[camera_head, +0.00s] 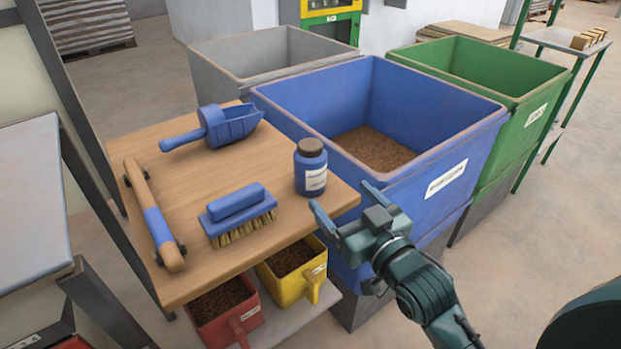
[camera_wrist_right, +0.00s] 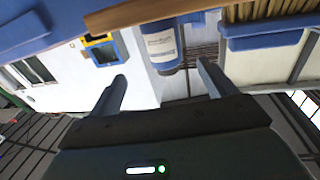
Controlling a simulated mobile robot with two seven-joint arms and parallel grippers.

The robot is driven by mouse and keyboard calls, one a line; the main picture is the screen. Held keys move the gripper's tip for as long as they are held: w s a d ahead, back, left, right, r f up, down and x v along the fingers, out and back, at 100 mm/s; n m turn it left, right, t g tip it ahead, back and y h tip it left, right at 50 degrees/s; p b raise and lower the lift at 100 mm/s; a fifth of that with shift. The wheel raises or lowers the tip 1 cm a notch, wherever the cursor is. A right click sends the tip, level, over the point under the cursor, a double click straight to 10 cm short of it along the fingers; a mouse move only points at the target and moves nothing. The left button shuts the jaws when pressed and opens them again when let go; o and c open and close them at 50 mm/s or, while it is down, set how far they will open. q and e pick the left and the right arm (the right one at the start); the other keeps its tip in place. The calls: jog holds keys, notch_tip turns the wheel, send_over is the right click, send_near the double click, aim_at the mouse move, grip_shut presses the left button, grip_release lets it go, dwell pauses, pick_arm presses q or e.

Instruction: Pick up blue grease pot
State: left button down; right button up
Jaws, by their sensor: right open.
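The blue grease pot (camera_head: 310,172) stands upright at the right edge of the wooden table, with a dark brown lid and a white label. My right gripper (camera_head: 340,194) is open and empty, just right of and in front of the pot, apart from it. In the right wrist view, which looks upside down, the pot (camera_wrist_right: 162,43) shows at the top, beyond and between the two spread fingers (camera_wrist_right: 162,70). My left gripper is not in view.
The table (camera_head: 180,190) also holds a blue scoop (camera_head: 222,126), a blue brush (camera_head: 238,212) and a wooden-handled tool (camera_head: 155,215). A blue bin (camera_head: 420,180) stands close behind the pot. Red (camera_head: 228,318) and yellow (camera_head: 300,270) scoop-like containers sit below the tabletop.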

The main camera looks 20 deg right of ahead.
aim_at(311, 144)
jog(key=w, duration=0.3)
jog(key=w+a, duration=0.1)
jog(key=w, duration=0.2)
jog(key=shift+a, duration=0.15)
jog(key=shift+w+a+r+b, duration=0.15)
jog(key=shift+w+a, duration=0.1)
jog(key=shift+w, duration=0.6)
jog(key=shift+w+a+b, duration=0.15)
jog(key=shift+w+a, duration=0.1)
jog(key=shift+w, duration=0.65)
jog(key=shift+w+a+r+b, duration=0.15)
jog(key=shift+w+a, duration=0.1)
jog(key=shift+w, duration=0.6)
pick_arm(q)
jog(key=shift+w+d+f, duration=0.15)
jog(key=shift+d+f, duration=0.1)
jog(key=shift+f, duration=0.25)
pick_arm(e)
jog(key=shift+f, duration=0.1)
jog(key=shift+c, duration=0.4)
